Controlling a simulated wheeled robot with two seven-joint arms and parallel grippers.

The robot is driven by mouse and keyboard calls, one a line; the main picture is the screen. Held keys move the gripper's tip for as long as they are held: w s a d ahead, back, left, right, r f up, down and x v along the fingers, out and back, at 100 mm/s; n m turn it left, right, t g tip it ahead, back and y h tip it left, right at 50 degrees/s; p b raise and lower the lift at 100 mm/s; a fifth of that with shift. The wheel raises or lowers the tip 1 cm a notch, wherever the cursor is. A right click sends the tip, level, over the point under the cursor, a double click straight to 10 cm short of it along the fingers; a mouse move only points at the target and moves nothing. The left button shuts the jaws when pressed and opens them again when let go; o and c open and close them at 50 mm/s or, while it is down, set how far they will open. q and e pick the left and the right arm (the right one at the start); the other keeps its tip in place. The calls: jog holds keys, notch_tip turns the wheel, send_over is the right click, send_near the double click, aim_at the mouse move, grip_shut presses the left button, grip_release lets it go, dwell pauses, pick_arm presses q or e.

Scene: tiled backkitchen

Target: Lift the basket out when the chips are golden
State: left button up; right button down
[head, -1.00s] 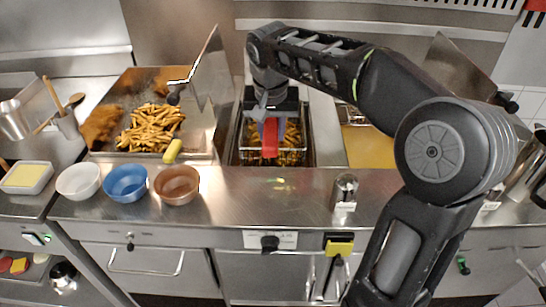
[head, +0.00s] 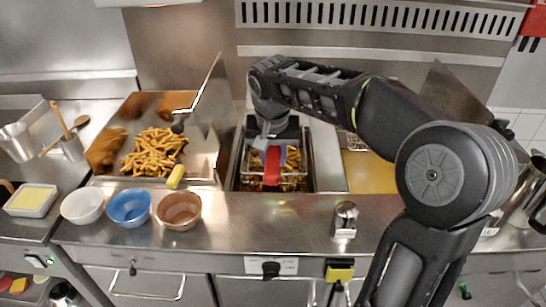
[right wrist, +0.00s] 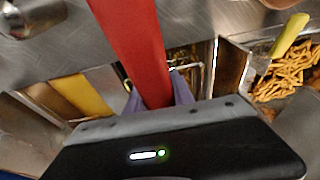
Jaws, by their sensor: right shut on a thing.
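A wire basket (head: 293,175) of golden-brown chips sits in the left fryer vat (head: 309,181) at mid-counter. My gripper and the basket's red handle (head: 272,167) hide part of it. How deep it sits in the vat I cannot tell. My right gripper (head: 272,144) reaches down over the vat and is shut on the red handle. In the right wrist view the red handle (right wrist: 131,45) runs between the fingers of the right gripper (right wrist: 158,97), and a little of the wire basket shows behind. My left gripper is out of view.
A steel tray of chips (head: 153,152) with a yellow-handled scoop (head: 175,176) is left of the vat. Bowls, white (head: 82,205), blue (head: 129,207) and brown (head: 179,210), line the front edge. A second vat (head: 369,172) and a shaker (head: 345,220) are right.

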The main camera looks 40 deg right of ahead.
notch_tip(320, 180, up, 11)
jog(key=p, duration=0.8)
jog(key=shift+f, duration=0.15)
jog(key=shift+r+p, duration=0.7)
jog(key=shift+r, duration=0.25)
